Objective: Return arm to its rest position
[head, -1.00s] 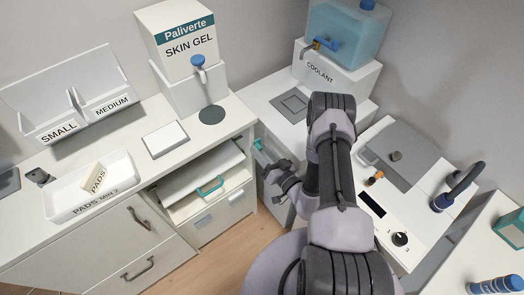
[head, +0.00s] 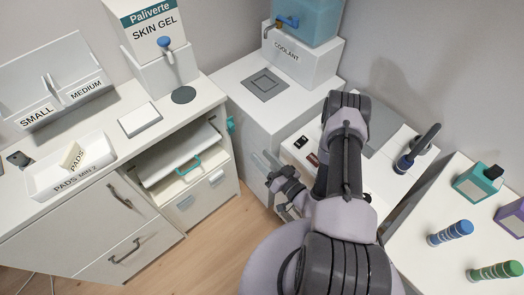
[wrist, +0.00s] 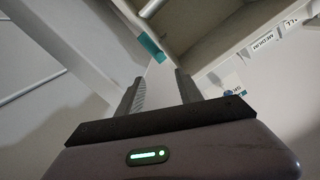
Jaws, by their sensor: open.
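My gripper (head: 272,172) hangs low in the gap between the left cabinet (head: 205,195) and the white unit on the right. My arm (head: 345,160) is bent, reaching up and then back down in front of that unit. In the wrist view my gripper (wrist: 160,92) shows two dark fingers spread apart with nothing between them. A teal piece (wrist: 150,48) on a pale panel edge lies beyond the fingertips. I cannot tell whether anything touches the gripper.
A coolant tank (head: 305,22) stands at the back. Wooden floor (head: 225,235) is clear in front.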

